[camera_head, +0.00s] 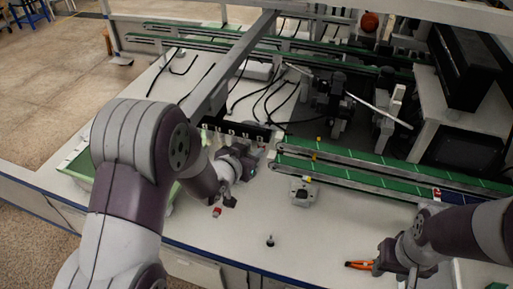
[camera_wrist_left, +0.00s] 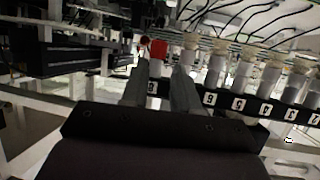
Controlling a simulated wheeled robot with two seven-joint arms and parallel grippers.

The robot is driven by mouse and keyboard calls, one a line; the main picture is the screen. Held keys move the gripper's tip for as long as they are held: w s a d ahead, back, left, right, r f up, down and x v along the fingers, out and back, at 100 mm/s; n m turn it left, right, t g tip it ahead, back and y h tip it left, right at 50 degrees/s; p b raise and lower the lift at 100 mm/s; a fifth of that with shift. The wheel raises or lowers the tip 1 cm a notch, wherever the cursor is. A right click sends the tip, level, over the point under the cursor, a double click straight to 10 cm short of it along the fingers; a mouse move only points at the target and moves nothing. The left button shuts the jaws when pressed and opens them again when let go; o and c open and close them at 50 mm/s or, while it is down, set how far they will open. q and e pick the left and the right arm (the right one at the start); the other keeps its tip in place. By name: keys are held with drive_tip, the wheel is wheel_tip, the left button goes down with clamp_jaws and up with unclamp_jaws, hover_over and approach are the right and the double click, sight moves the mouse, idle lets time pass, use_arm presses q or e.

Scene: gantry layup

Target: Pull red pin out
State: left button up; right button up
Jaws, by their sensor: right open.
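A red-capped pin (camera_wrist_left: 157,49) stands at the left end of the row in the left wrist view, in a black numbered rack (camera_wrist_left: 235,103) whose digits appear upside down. My left gripper (camera_wrist_left: 161,74) points at it, with one finger on each side of the pin. Whether the fingers touch it is unclear. In the head view my left gripper (camera_head: 248,163) is at the near right side of the rack (camera_head: 228,129), and the arm hides part of this area. My right gripper (camera_head: 405,270) is open and empty over the table at lower right.
Several pale-capped pins (camera_wrist_left: 242,72) stand in the same rack, close beside the red one. A small red piece (camera_head: 217,211) and orange-handled pliers (camera_head: 360,265) lie on the white table (camera_head: 310,235). Green conveyors (camera_head: 350,171) run behind. The table's front middle is mostly clear.

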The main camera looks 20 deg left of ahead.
use_arm(q)
drive_tip(key=x, duration=0.4)
drive_tip(key=shift+w+d+f, duration=0.15)
drive_tip(key=shift+w+d, duration=0.1)
drive_tip(key=shift+w, duration=0.1)
clamp_jaws()
drive_tip(key=shift+s, duration=0.1)
drive_tip(key=shift+f+b, duration=1.4)
drive_tip(key=shift+f, duration=0.2)
wheel_tip(320, 180, down, 3)
drive_tip(key=b, duration=0.3)
drive_tip(key=shift+f, duration=0.25)
